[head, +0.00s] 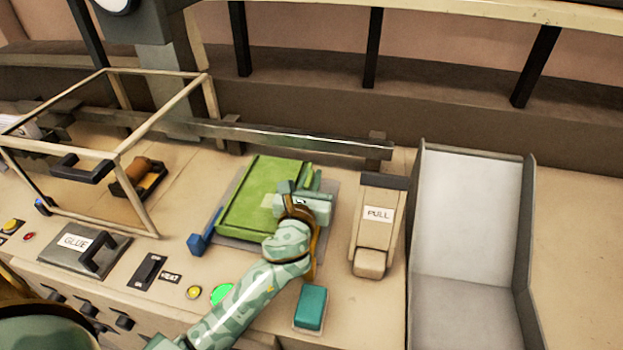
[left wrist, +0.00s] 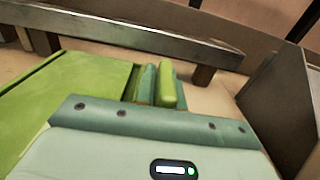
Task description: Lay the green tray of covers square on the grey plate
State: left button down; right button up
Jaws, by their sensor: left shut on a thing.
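The green tray (head: 262,195) lies over the grey plate (head: 331,199) on the bench in the head view, its long sides roughly in line with the plate's. The plate shows as a thin margin, mostly at the right. My left gripper (head: 312,188) is at the tray's right side, shut on a green part there. In the left wrist view the tray (left wrist: 70,100) fills the left, and the fingers (left wrist: 155,85) close around the green piece. Whether the tray rests fully on the plate I cannot tell. My right gripper is not in view.
A blue block (head: 203,238) stands at the plate's near left corner. A PULL lever housing (head: 378,225) and a grey chute (head: 469,215) stand to the right. A metal rail (head: 290,140) runs behind. A framed glass box (head: 110,150) and GLUE lid (head: 83,249) are left.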

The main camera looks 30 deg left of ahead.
pick_arm(q)
jog(key=shift+s+f, duration=0.1)
jog(key=shift+f, duration=0.45)
jog(key=c, duration=1.5)
grip_release()
jog(key=shift+d+f, duration=0.1)
jog(key=shift+f, duration=0.05)
jog(key=shift+r, duration=0.2)
jog(key=shift+r+p, duration=0.4)
jog(key=shift+r, duration=0.2)
jog(key=v, duration=1)
jog(key=shift+s, duration=0.35)
jog(key=shift+s+d+r, duration=0.15)
jog(key=shift+s+d, duration=0.05)
jog(key=shift+s, duration=0.35)
